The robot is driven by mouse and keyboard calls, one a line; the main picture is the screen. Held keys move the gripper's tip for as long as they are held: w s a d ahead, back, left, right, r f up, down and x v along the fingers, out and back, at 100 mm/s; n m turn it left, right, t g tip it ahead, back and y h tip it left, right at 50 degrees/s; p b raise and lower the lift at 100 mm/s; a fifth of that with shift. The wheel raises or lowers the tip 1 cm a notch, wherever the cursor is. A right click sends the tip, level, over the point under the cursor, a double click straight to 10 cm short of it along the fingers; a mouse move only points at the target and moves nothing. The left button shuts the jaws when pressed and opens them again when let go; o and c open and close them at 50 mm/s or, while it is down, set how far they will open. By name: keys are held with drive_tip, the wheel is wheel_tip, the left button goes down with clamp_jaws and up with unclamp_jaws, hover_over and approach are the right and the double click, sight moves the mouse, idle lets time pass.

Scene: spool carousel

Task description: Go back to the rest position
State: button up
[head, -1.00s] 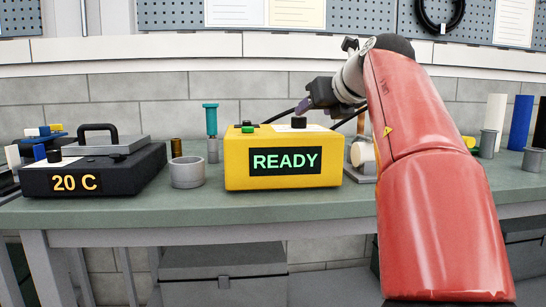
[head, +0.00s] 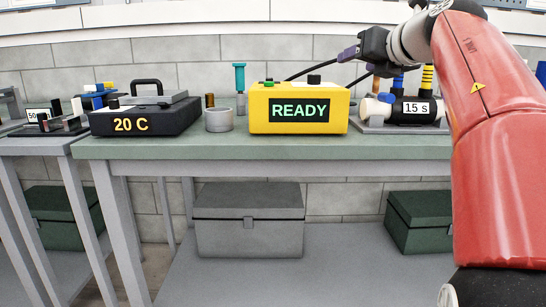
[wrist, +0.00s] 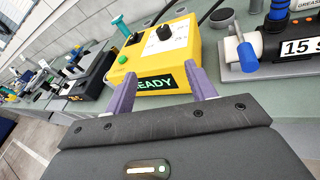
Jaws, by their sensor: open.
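My gripper (head: 349,54) is up in the air at the right of the head view, above the bench and near the yellow box. In the wrist view my gripper (wrist: 160,88) shows two purple fingers spread apart with nothing between them. The yellow box (head: 257,121), with a lit READY display and a black knob on top, stands on the green bench (head: 200,149). It also shows in the wrist view (wrist: 195,62), beyond the fingers and apart from them.
A black heater-like unit (head: 165,123) reading 20 C and a grey cup (head: 219,120) stand left of the box. A device (head: 380,110) labelled 15 S stands right of it. Grey (head: 248,235) and green (head: 420,222) cases sit on the lower shelf. Space in front of the bench looks clear.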

drive_tip(key=s+d+r+m+t+h, duration=0.2)
drive_tip(key=s+d+m+t, duration=0.35)
drive_tip(key=m, duration=0.75)
drive_tip(key=s+d+f+m+g+h, duration=0.1)
drive_tip(key=s+d+f+m+h, duration=0.15)
drive_tip(key=f+m, duration=0.4)
drive_tip(key=s+d+f+m+g+h, duration=0.25)
drive_tip(key=f+m+h, duration=0.2)
drive_tip(key=m, duration=0.35)
drive_tip(key=s+a+f+m+g+y, duration=0.1)
drive_tip(key=s+a+f+m+g, duration=0.2)
drive_tip(key=s+f, duration=0.4)
drive_tip(key=s+a+f+m+g+y, duration=0.1)
drive_tip(key=s+a+f+m+g, duration=0.2)
drive_tip(key=s+f, duration=0.4)
drive_tip(key=s+a+f+m+g+y, duration=0.2)
drive_tip(key=s+a+f+m+g, duration=0.2)
drive_tip(key=f, duration=1.4)
drive_tip(key=s+a+g, duration=0.1)
drive_tip(key=s+a, duration=0.1)
drive_tip(key=a, duration=0.1)
drive_tip(key=shift+s+f, duration=0.35)
drive_tip(key=shift+s, duration=0.05)
